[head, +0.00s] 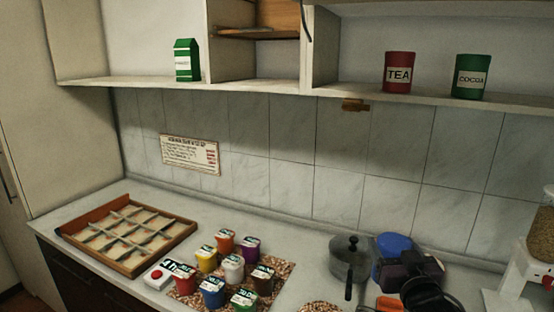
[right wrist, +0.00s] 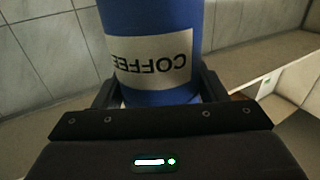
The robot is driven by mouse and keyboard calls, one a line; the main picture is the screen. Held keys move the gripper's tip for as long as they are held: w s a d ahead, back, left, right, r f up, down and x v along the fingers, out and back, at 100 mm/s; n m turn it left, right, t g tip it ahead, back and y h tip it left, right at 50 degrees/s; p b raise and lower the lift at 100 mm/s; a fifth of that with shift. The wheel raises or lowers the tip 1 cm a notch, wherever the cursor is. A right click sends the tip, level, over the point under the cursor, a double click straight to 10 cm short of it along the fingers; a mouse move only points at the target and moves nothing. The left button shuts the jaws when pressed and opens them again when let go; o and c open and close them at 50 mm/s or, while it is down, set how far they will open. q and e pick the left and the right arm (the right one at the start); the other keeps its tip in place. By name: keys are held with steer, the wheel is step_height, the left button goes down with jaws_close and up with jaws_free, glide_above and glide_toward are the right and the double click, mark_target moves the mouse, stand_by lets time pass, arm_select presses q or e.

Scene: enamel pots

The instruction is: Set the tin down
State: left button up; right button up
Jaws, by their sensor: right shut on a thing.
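A blue tin (right wrist: 150,30) with a white COFFEE label is between the fingers of my right gripper (right wrist: 155,92); the label reads upside down in the right wrist view. In the head view the blue tin (head: 393,243) is partly hidden behind my dark right gripper (head: 405,264), over the right part of the counter, beside a grey pot (head: 349,262) with a lid. I cannot tell how far the tin is above the counter. A red TEA tin (head: 399,72) and a green COCOA tin (head: 470,76) stand on the shelf. My left gripper is out of view.
The shelf (head: 340,93) has clear room left of the TEA tin. A green carton (head: 187,60) stands further left on it. Several colored pots, such as a yellow one (head: 206,259), stand on a speckled mat (head: 283,266). A wooden divided tray (head: 83,257) lies on the left.

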steer(key=s+a+f+b, duration=0.1)
steer(key=s+a+f, duration=0.2)
steer(key=s+f, duration=0.5)
steer(key=s+a+f+b, duration=0.2)
steer(key=s+a+f, duration=0.1)
steer(key=s+f, duration=0.6)
steer(key=s, duration=0.4)
steer(key=shift+r, duration=0.1)
